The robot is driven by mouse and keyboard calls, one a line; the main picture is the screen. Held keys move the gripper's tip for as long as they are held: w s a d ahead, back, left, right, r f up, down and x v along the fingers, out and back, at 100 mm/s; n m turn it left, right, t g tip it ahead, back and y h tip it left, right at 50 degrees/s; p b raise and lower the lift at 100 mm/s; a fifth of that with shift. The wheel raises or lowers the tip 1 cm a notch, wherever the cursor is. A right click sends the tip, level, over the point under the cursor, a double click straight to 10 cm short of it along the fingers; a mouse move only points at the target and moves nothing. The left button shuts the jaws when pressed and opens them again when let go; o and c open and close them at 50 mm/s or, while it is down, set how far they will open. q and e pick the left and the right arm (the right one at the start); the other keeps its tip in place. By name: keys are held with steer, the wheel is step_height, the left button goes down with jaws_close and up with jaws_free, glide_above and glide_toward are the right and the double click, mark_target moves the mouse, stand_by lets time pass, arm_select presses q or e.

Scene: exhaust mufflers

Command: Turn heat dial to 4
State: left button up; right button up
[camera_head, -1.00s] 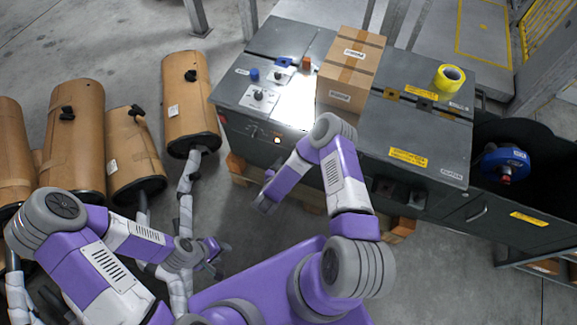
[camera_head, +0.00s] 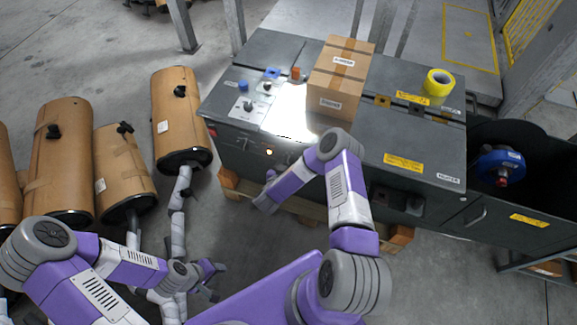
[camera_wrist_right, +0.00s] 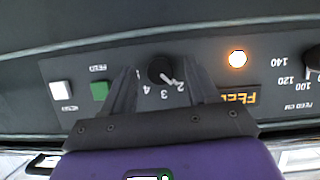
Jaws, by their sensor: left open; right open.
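A small black dial (camera_wrist_right: 160,69) with a white pointer sits on the dark front panel in the right wrist view. The digits 2, 3 and 4 around it appear upside down, and the pointer is toward the 2. A heat label cannot be seen. My right gripper (camera_wrist_right: 161,77) is open, with one finger on each side of the dial; contact cannot be told. In the head view my right gripper (camera_head: 268,190) is low before the machine's front (camera_head: 238,148). My left gripper (camera_head: 210,279) is open and empty, left of it and away from the machine.
Beside the dial are a lit orange lamp (camera_wrist_right: 237,59), a green button (camera_wrist_right: 99,91), a white button (camera_wrist_right: 62,88) and another knob (camera_wrist_right: 313,58). A cardboard box (camera_head: 338,85) and yellow tape (camera_head: 438,84) stand on top. Brown mufflers (camera_head: 180,115) stand left.

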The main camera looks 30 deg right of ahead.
steer(key=c, duration=1)
steer(key=shift+c, duration=0.2)
